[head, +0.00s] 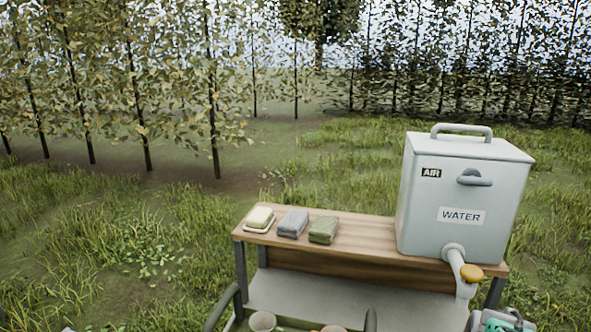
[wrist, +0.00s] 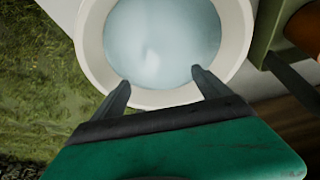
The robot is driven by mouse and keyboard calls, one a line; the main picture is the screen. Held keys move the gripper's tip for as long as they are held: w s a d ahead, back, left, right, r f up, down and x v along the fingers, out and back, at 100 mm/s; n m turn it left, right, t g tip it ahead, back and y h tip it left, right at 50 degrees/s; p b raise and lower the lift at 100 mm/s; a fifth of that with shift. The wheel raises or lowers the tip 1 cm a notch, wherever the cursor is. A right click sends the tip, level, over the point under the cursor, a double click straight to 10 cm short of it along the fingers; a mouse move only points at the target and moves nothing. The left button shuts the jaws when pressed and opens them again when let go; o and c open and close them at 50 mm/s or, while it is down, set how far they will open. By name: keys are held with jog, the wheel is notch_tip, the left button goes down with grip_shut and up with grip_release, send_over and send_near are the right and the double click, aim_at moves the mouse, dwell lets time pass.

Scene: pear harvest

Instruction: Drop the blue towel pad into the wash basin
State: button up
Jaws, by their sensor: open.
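The basin does not show in the head view.
A white water tank (head: 465,190) with a spout stands on the bench's right end. A dark green container edge (wrist: 268,45) is right of the basin. Grass lies left.

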jog(key=v, duration=0.8)
jog(key=s+a+f+g, duration=0.1)
jog(key=s, duration=0.1)
jog(key=s+a+f+m, duration=0.1)
jog(key=s, duration=0.1)
jog(key=s+a+f+g+y, duration=0.1)
jog(key=s, duration=0.2)
jog(key=shift+f+g, duration=0.3)
jog(key=shift+f, duration=0.1)
jog(key=a+r+n+t, duration=0.1)
jog(key=a+r+n, duration=0.1)
jog(key=a, duration=0.6)
jog(key=a+r+n, duration=0.3)
jog(key=a, duration=0.6)
jog(key=shift+w+a+r+n+t+y+b, duration=0.2)
jog(key=shift+w+n+t+y+b, duration=0.1)
jog(key=shift+n+t+y, duration=0.1)
